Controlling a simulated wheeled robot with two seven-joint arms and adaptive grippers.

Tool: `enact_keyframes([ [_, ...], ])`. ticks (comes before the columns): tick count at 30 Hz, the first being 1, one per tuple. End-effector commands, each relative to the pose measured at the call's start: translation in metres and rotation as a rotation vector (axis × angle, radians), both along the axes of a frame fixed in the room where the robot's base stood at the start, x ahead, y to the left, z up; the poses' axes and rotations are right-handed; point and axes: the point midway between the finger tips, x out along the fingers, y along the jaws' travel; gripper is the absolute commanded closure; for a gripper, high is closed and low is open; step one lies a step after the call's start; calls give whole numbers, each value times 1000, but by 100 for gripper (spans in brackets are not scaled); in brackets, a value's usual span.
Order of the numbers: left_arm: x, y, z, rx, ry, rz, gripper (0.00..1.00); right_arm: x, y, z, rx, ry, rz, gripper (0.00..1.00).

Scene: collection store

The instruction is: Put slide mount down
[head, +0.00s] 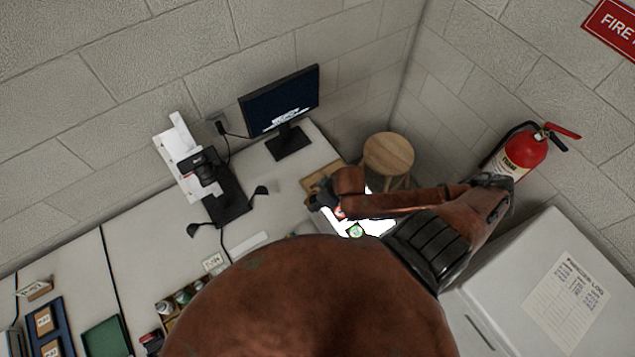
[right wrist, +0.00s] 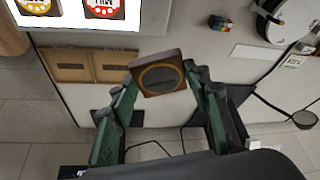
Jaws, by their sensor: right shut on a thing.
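The slide mount (right wrist: 159,75) is a small brown square with a dark round window and a tan ring. In the right wrist view it sits between the fingertips of my right gripper (right wrist: 158,88), which is shut on it. In the head view my right gripper (head: 324,193) is over the right end of the white worktop, beside the lit panel; the mount cannot be made out there. A brown two-part tray (right wrist: 88,66) lies on the worktop, left of the mount in the wrist view. It shows partly behind my gripper in the head view (head: 314,182).
The bright light panel (head: 374,222) bears round-windowed slides (right wrist: 103,8). A copy stand (head: 228,201), a monitor (head: 281,100) and a small colored block (right wrist: 219,24) stand nearby. A wooden stool (head: 388,155) is beyond the worktop's end. Bare worktop (right wrist: 178,42) lies beside the tray.

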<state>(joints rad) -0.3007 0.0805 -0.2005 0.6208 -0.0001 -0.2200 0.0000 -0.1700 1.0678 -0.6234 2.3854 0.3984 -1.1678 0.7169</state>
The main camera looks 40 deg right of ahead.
Motion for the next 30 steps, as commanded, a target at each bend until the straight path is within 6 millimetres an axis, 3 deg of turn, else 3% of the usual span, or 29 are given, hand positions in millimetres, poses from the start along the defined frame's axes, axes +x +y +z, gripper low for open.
enact_keyframes([
  [12,1,-1,7,-1,-1,0,60,70,-59,-38,-2,-3,-3,80],
  [18,1,-1,6,-1,-1,0,60,91,-76,-75,-1,-1,-3,80],
  [26,1,-1,5,-1,-1,1,60,103,-85,-95,1,-1,-2,80],
  [30,1,-1,4,-1,-1,1,60,104,-87,-114,2,2,-2,80],
])
